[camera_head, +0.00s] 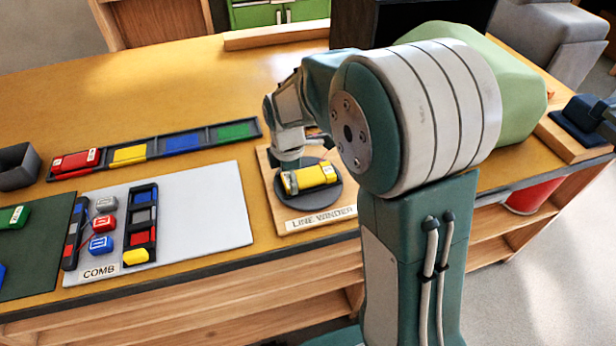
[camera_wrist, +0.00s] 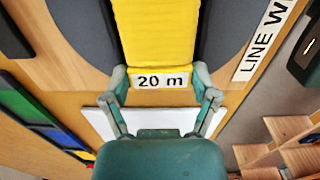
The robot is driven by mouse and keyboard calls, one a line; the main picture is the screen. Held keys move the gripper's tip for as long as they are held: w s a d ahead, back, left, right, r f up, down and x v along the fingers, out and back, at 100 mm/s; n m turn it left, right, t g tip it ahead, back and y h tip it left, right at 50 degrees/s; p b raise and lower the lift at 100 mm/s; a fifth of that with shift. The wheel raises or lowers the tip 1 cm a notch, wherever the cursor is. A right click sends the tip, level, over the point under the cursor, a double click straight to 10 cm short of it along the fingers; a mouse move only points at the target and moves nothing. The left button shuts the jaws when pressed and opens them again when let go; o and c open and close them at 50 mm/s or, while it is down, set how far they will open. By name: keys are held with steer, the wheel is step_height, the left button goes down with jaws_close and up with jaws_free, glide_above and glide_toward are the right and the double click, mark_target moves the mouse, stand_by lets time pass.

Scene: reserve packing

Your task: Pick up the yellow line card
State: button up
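The yellow line card (camera_head: 312,178) is a thick block that appears to lie on the dark round disc (camera_head: 330,197) of the line winder. In the wrist view the card (camera_wrist: 157,32) fills the top middle, its near end labelled "20 m". My gripper (camera_wrist: 160,78) has one finger on each side of that labelled end, very close to the card's sides. I cannot tell whether the fingers touch it. In the head view my arm hides part of the winder, and the fingertips are not clear.
A long tray (camera_head: 222,145) behind holds red, yellow, blue and green blocks. The white comb board (camera_head: 205,215), left of the winder (camera_head: 287,212), carries small coloured pieces. A dark grey box (camera_head: 18,168) stands at far left. The table's back left is clear.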

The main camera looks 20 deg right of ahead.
stand_by(0.3)
steer(key=shift+r, duration=0.45)
step_height(320, 180, up, 2)
steer(key=shift+r, duration=0.15)
steer(key=s+d+r, duration=0.1)
steer(key=s+r, duration=0.8)
steer(key=s, duration=0.5)
steer(key=shift+d+r, duration=0.2)
steer(key=shift+r, duration=0.2)
